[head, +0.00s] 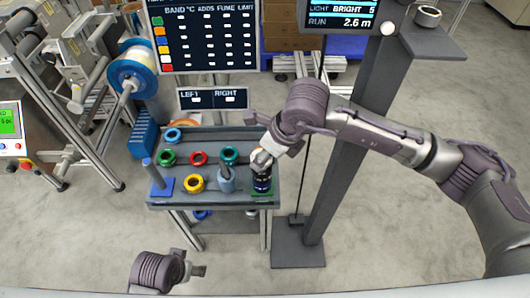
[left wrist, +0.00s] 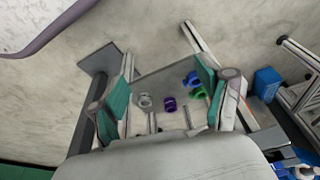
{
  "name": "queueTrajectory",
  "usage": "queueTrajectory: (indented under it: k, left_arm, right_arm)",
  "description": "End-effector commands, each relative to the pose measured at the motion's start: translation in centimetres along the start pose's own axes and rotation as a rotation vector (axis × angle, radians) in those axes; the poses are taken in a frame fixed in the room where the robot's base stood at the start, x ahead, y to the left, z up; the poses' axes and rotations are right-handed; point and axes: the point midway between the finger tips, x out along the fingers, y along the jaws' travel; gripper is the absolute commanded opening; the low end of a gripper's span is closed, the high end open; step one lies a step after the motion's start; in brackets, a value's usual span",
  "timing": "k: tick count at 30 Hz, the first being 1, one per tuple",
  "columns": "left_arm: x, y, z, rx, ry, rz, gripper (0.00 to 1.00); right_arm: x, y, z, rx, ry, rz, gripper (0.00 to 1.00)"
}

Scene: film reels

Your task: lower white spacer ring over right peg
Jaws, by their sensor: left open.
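My right gripper (head: 264,163) points down at the right end of the grey bench, directly above the right peg's green base (head: 265,197). A pale, whitish part shows at its fingers; I cannot tell whether this is the white spacer ring or the gripper itself. A dark and blue stack (head: 262,184) stands below on the green base, and the peg is hidden. My left gripper (head: 198,271) is open and empty, low in front of the bench. Its teal finger pads stand wide apart in the left wrist view (left wrist: 160,95).
The bench (head: 212,201) also holds blue (head: 173,135), green (head: 168,157), red (head: 199,158), teal (head: 230,154) and yellow (head: 194,183) rings. A blue-based post (head: 157,175) stands left, a grey-blue post (head: 227,180) nearer the middle. A dark column (head: 345,130) rises right of the bench.

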Motion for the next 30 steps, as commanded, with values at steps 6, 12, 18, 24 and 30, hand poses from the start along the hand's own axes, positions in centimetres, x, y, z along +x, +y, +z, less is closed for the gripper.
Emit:
queueTrajectory:
  k: [6, 12, 18, 24, 30]
  left_arm:
    - [-0.6, 0.0, -0.2, 0.000, 0.006, -0.001, 0.77]
    - [-1.2, -0.1, -0.3, -0.001, 0.010, -0.001, 0.77]
    - [-1.7, -0.1, -0.3, -0.001, 0.010, -0.001, 0.77]
    - [-1.7, 0.0, -0.2, -0.001, 0.008, -0.001, 0.77]
    - [-1.5, 0.0, -0.1, -0.001, 0.005, -0.001, 0.77]
  right_arm:
    - [0.2, 0.0, -0.1, 0.000, -0.001, 0.000, 0.18]
    - [0.3, 0.0, -0.1, 0.000, -0.001, 0.000, 0.18]
    - [0.3, 0.0, -0.1, 0.000, -0.001, 0.000, 0.18]
    - [0.3, 0.0, -0.1, 0.000, -0.001, 0.000, 0.18]
    - [0.4, 0.0, -0.2, 0.000, 0.000, 0.000, 0.18]
